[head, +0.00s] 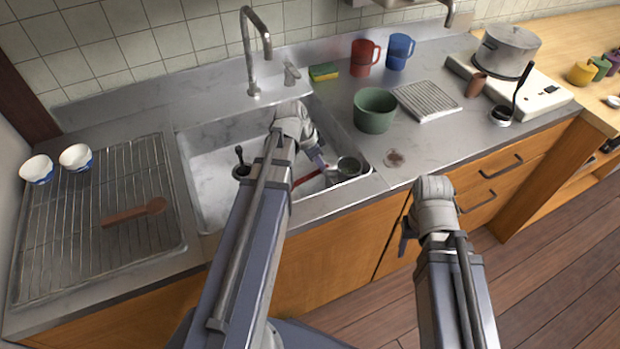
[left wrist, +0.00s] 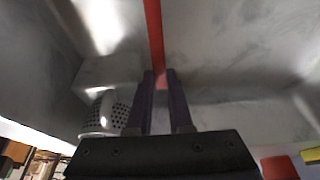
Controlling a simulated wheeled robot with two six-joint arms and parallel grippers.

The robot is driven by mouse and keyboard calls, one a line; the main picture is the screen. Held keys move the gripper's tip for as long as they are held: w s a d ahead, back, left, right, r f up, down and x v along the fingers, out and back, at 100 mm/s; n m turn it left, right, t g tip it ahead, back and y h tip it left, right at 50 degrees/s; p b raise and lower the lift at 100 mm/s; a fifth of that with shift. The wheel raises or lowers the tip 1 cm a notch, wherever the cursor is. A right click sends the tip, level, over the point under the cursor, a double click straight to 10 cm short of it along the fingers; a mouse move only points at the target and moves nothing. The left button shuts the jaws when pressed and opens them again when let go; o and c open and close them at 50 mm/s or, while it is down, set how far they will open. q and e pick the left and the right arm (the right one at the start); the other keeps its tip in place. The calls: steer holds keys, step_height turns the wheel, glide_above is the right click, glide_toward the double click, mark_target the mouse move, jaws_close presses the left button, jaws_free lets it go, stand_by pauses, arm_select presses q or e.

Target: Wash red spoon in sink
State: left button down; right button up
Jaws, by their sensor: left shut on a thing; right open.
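The red spoon (head: 306,178) is in the sink (head: 212,165), with a short red length showing beside my left forearm. Its bowl is hidden in the head view. My left gripper (head: 322,167) reaches down into the sink's right part and is shut on the spoon. In the left wrist view the red handle (left wrist: 154,35) runs from between the fingers (left wrist: 160,85) to the top edge. The tap (head: 266,50) stands behind the sink. My right gripper (head: 404,243) is open in front of the counter, away from the spoon; its fingers are barely visible.
A round dark-rimmed container (head: 349,168) is at the sink's right end. A dark item (head: 241,163) is at its left. A green pot (head: 375,110) and a sponge (head: 323,72) stand on the counter.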

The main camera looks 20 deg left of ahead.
arm_select(q)
steer(key=shift+r, duration=0.1)
step_height(320, 180, up, 14)
steer(key=p, duration=1.4)
steer(key=shift+r, duration=0.15)
steer(key=shift+p, duration=0.3)
stand_by(1.4)
step_height(320, 180, up, 5)
steer(key=p, duration=0.5)
